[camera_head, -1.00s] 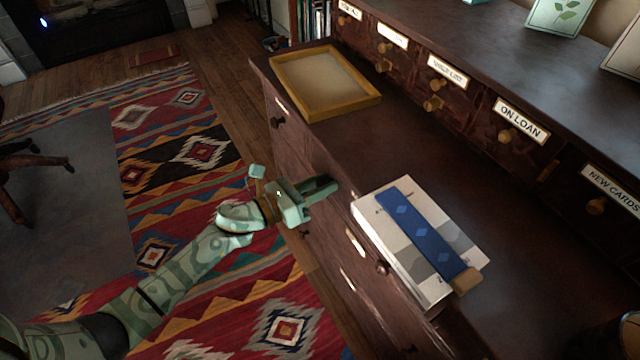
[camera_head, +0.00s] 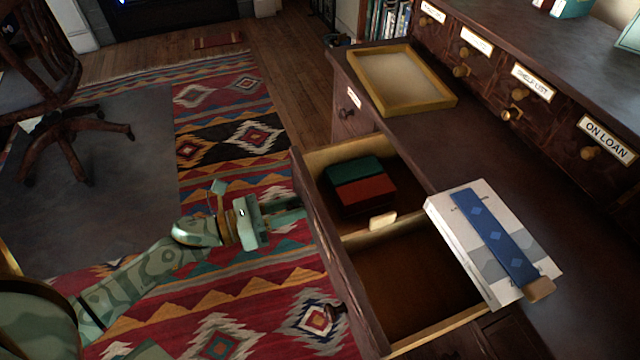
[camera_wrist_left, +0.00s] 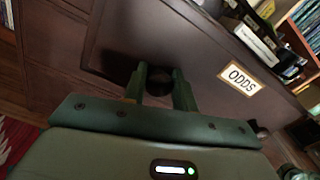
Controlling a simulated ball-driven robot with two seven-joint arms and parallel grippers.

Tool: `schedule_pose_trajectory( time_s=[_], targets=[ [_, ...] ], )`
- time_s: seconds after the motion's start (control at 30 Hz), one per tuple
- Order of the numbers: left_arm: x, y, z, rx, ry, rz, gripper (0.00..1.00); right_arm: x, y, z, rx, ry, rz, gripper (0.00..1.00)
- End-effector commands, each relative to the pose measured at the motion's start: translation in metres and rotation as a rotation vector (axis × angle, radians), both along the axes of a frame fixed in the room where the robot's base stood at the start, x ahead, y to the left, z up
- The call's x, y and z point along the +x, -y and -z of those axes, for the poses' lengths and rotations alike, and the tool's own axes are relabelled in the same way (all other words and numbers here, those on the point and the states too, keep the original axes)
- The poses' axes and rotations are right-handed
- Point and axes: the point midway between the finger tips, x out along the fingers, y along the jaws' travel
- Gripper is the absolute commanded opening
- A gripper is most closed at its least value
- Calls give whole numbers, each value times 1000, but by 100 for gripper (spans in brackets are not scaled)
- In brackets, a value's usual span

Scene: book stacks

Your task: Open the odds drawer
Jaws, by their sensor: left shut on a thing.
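The odds drawer (camera_head: 327,252) stands pulled well out of the dark wooden desk in the head view. Its front carries an "ODDS" label (camera_wrist_left: 241,77) in the left wrist view. My left gripper (camera_head: 300,208) is at the outer face of the drawer front. In the left wrist view its two fingers are shut on a dark round knob (camera_wrist_left: 159,80) beside the label. In the head view the drawer front hides the knob and label. The drawer has a divider; a green and red box (camera_head: 362,188) lies in the far compartment. My right gripper is not in view.
A white and grey book with a blue strip (camera_head: 490,235) lies on the desktop beside the open drawer. A shallow wooden tray (camera_head: 440,103) sits at the desk's far end. Small labelled drawers line the back. A patterned rug (camera_head: 215,110) covers the floor at left.

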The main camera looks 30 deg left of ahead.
Motion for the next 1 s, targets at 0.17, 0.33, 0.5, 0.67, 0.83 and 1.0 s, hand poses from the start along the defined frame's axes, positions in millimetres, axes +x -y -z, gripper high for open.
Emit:
schedule_pose_trajectory(
  time_s=[0.17,0.33,0.5,0.67,0.83,1.0],
  targets=[
    [-36,-28,1,-1,-3,-3,0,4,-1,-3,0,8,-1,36],
    [-62,-49,0,-1,-2,-2,0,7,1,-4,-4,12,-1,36],
    [-77,-61,0,-1,1,-2,0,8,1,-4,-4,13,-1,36],
    [-83,-65,-1,-2,1,-1,0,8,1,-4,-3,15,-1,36],
    [-83,-66,-1,-2,2,-1,0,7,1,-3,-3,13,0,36],
    [-83,-66,-1,-2,2,-2,0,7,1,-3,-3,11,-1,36]
  ],
)
